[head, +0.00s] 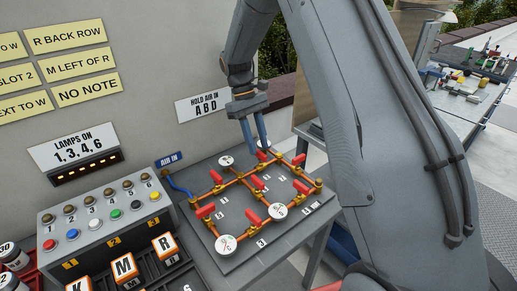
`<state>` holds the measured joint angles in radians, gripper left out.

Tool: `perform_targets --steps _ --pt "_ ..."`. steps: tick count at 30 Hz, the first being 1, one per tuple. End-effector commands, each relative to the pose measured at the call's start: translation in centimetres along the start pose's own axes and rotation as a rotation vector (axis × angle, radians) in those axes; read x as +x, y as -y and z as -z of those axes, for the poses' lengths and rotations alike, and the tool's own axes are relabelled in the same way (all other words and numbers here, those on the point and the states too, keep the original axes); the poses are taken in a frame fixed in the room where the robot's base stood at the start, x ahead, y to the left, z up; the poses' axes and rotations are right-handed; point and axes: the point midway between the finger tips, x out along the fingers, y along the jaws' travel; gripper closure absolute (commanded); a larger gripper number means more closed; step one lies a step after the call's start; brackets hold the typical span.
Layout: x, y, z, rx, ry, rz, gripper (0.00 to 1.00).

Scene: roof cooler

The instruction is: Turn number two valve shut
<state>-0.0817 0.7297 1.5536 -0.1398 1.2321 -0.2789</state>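A dark valve board (235,262) lies on a grey table, with copper pipes, brass fittings and several red valve handles. Red handles show at the front left (205,212), front middle (253,219), left (216,177), middle (257,182), back right (299,160) and right (301,187). Small number tags lie by the valves, too small to read surely, so I cannot tell which is number two.
White round gauges (225,245) stand on the board. A blue "AIR IN" hose (178,187) joins at the left. A grey button box (105,222) stands left, with lettered blocks (124,267) in front.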

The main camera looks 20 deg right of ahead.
Motion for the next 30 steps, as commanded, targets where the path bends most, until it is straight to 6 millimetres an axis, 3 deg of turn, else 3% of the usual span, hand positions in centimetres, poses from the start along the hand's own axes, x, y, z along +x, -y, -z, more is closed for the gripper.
perform_targets --steps 6,12,25,30 --pt "-3.5 0.0 0.2 0.000 -0.003 -0.001 0.70" --pt "-5.5 0.0 0.1 -0.001 -0.002 -0.001 0.70" --pt "-5.8 0.0 -0.1 0.001 -0.002 0.000 0.70" --pt "-4.8 0.6 -2.0 0.040 -0.057 0.005 0.70"
